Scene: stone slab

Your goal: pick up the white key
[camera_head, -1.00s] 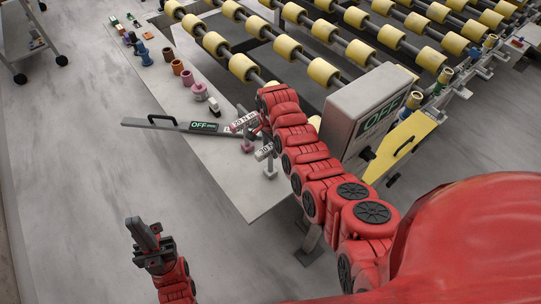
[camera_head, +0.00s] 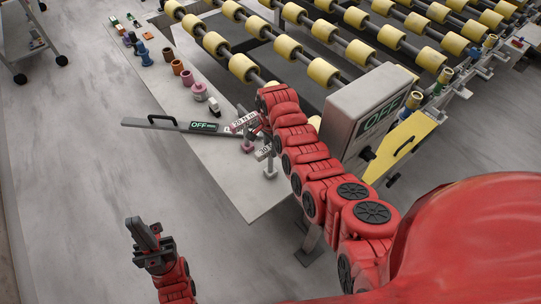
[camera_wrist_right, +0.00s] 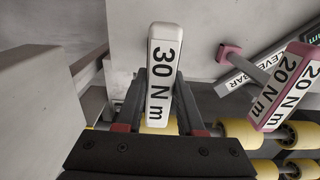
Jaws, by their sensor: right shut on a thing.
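The white key, marked "30 N m", stands between the fingers of my right gripper in the right wrist view (camera_wrist_right: 161,70). My right gripper (camera_wrist_right: 160,115) is shut on it. In the head view the white key (camera_head: 263,153) shows just below the end of my right arm, over the table's front part, and the right fingers are mostly hidden by the arm. Whether it is clear of the table is hard to tell. My left gripper (camera_head: 145,232) is off to the left, away from the table, with nothing visible in it; its finger gap is unclear.
A pink key marked "20 N m" (camera_wrist_right: 284,86) is close by on the right in the wrist view. A long grey lever bar with an OFF label (camera_head: 170,124) lies on the table (camera_head: 225,180). Several coloured sockets line the left edge. A grey box (camera_head: 365,110) and yellow rollers stand beyond my arm.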

